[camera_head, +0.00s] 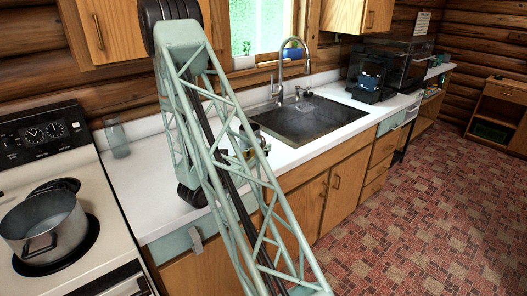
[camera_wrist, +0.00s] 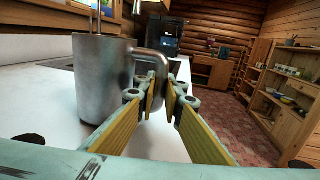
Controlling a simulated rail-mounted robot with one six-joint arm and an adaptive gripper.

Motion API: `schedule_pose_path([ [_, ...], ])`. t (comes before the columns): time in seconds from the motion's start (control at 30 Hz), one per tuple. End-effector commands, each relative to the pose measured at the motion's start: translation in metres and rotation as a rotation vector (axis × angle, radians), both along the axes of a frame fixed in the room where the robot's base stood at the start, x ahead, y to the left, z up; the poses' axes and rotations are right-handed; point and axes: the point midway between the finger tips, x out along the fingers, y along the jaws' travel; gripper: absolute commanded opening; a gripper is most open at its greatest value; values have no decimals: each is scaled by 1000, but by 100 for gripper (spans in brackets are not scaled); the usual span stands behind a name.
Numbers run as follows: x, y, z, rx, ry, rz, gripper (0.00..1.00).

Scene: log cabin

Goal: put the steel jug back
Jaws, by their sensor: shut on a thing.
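The steel jug (camera_wrist: 104,82), a grey metal cylinder with a loop handle (camera_wrist: 157,58), stands upright in the left half of the wrist view. My gripper (camera_wrist: 163,95) is shut on the handle, with its two yellow-padded fingers on either side of it. The jug's base is close to the white counter (camera_wrist: 55,110); I cannot tell whether it touches. In the head view, my arm hides most of the gripper and jug.
In the head view a dark sink (camera_head: 310,121) with a tall tap (camera_head: 281,70) lies right of my arm. A clear glass (camera_head: 117,140) stands at the counter's left, beside the stove with a pot (camera_head: 45,225). A black machine (camera_head: 371,75) stands beyond the sink.

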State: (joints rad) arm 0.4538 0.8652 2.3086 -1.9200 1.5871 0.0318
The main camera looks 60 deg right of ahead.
Motion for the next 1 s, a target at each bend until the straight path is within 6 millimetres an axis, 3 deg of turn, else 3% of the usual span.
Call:
schedule_pose_path([
  [0.5,0,0,-4,-1,0,0,0],
  [0.53,0,0,-4,0,0,0,11],
  [0.67,0,0,-4,0,0,0,22],
  [1.0,0,0,-3,0,0,0,22],
])
